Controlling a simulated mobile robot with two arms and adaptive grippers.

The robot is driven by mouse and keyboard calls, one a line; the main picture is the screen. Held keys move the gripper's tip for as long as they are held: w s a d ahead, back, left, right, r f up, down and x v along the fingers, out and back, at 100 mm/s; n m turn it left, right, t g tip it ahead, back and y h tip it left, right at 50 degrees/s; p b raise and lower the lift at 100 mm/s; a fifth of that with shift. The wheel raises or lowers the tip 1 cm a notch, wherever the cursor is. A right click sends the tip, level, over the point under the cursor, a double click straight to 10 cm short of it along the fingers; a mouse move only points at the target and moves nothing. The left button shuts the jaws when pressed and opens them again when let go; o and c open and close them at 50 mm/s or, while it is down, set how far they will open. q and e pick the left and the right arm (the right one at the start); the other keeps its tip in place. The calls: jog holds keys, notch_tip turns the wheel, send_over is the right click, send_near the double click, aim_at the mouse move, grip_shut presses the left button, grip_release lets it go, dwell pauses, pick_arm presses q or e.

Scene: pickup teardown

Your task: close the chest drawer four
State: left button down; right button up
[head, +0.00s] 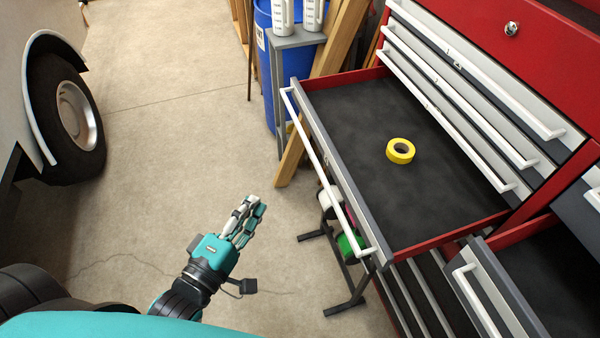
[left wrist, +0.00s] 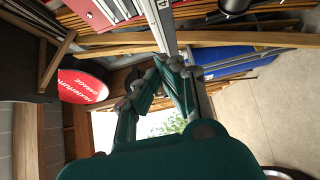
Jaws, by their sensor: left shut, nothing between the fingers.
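A red tool chest (head: 545,40) stands at the right. A wide drawer (head: 350,130) is pulled far out, with a black liner, red sides and a white bar handle (head: 325,170) along its front. A second drawer (head: 490,290) at the lower right is also pulled out and cut off by the frame. My right gripper is not in view.
A yellow tape roll (head: 401,151) lies in the wide drawer. A blue bin (head: 268,60), a small grey stand (head: 298,40) and wooden planks stand behind. A vehicle wheel (head: 70,115) is at the left. The concrete floor between is clear.

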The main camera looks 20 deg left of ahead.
pick_arm(q)
jog(key=p, duration=0.4)
send_near(307, 148)
jog(key=w+a, duration=0.3)
jog(key=w+d, duration=0.2)
jog(key=d, duration=0.1)
jog(key=shift+d+f+p, duration=0.2)
jog(key=shift+d+p, duration=0.1)
jog(key=shift+w+d, duration=0.1)
jog(key=shift+f, duration=0.1)
